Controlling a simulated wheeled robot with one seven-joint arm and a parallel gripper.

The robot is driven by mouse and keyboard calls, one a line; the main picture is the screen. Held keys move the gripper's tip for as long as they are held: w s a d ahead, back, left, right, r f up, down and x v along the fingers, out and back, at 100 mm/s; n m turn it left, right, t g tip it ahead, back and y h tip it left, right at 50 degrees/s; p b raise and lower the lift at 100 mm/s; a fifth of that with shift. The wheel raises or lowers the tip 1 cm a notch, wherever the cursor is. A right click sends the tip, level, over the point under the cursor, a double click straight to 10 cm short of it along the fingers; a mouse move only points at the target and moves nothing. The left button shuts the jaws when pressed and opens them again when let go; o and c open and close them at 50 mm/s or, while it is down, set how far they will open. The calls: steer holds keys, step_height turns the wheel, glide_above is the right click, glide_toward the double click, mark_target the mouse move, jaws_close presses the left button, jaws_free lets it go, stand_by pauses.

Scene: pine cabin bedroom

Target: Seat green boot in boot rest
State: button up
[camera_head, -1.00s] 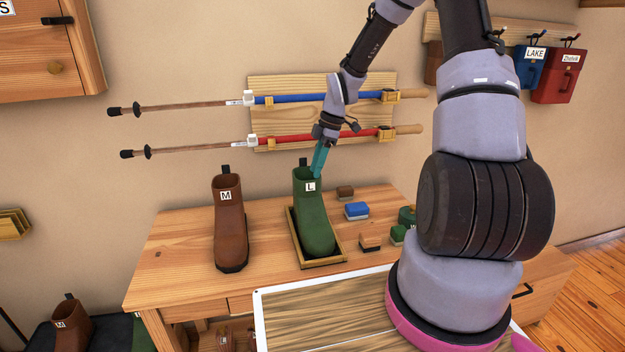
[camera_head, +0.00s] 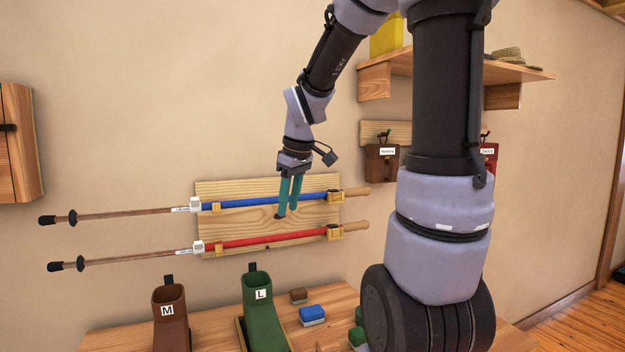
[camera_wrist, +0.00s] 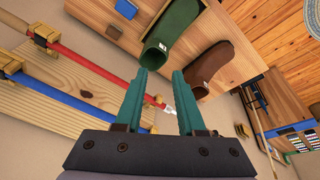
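The green boot (camera_head: 262,312), labelled L, stands upright on the wooden table in the head view, its lower part cut off by the frame edge. Its open top also shows in the wrist view (camera_wrist: 172,32). The boot rest (camera_head: 241,336) is a shallow wooden tray, with only a small part of its rim showing beside the boot. My gripper (camera_head: 288,212) is raised above and behind the boot, in front of the pole rack. Its teal fingers are apart with nothing between them, and it does not touch the boot.
A brown boot (camera_head: 170,318) labelled M stands left of the green one. Blue and red poles (camera_head: 265,200) lie on a wall rack (camera_head: 230,191) close to my fingers. Small brushes (camera_head: 312,315) lie right of the boot. A shelf (camera_head: 450,68) juts out at the upper right.

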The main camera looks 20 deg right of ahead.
steer(key=s+r+m+t, duration=0.2)
steer(key=s+r+m, duration=0.2)
steer(key=s, duration=0.3)
steer(key=s+r+m+t+y, duration=0.1)
steer(key=s+r+m+t, duration=0.1)
steer(key=s+r+m, duration=0.2)
steer(key=s+m, duration=0.3)
steer(key=shift+d, duration=0.25)
steer(key=shift+d, duration=0.1)
